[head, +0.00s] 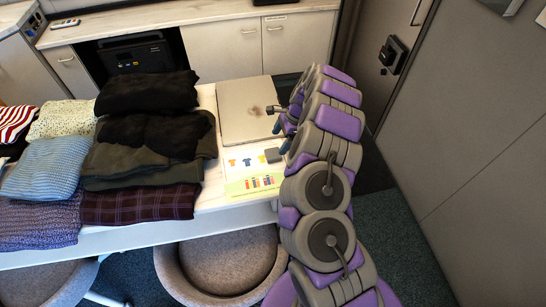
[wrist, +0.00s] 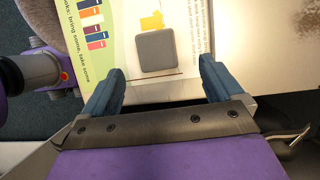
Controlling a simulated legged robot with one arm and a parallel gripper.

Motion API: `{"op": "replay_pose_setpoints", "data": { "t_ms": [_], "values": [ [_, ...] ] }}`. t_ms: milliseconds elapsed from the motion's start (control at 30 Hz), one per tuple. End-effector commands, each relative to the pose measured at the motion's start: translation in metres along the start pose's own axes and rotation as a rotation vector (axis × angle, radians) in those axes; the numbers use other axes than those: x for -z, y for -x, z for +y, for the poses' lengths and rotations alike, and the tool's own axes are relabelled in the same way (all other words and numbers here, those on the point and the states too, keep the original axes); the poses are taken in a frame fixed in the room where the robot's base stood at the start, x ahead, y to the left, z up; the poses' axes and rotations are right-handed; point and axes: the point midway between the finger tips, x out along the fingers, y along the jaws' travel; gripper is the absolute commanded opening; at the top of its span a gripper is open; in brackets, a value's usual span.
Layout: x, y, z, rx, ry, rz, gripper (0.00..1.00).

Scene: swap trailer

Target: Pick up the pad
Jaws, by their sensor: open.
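The pad (head: 273,155) is a small dark grey square with rounded corners. It lies on a printed sheet (head: 236,168) at the right end of the white table. In the wrist view the pad (wrist: 157,50) is just beyond my fingertips and between their lines, somewhat nearer the left finger. My gripper (wrist: 162,69) is open and empty, with its two blue fingers spread wider than the pad. In the head view my gripper (head: 281,137) is at the table's right edge beside the pad. Its exact height over the table is hard to tell.
A silver laptop-like slab (head: 247,110) lies behind the sheet. Folded dark clothes (head: 150,135) and other knitted piles fill the table's left. A round stool (head: 222,262) stands in front. A grey wall with a door (head: 470,130) is on the right.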

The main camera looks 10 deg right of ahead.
Motion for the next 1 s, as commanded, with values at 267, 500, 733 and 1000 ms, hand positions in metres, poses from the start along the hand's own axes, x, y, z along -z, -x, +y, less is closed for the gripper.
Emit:
{"op": "replay_pose_setpoints", "data": {
  "t_ms": [267, 500, 733, 1000],
  "values": [
    [0.0, -0.019, 0.0, 0.001, 0.002, 0.001, 0.94],
    [0.002, -0.048, 0.005, 0.0, 0.002, 0.001, 0.94],
    [0.002, -0.069, 0.005, 0.0, 0.001, 0.001, 0.94],
    [0.002, -0.068, 0.005, 0.001, 0.001, 0.002, 0.85]
  ]
}}
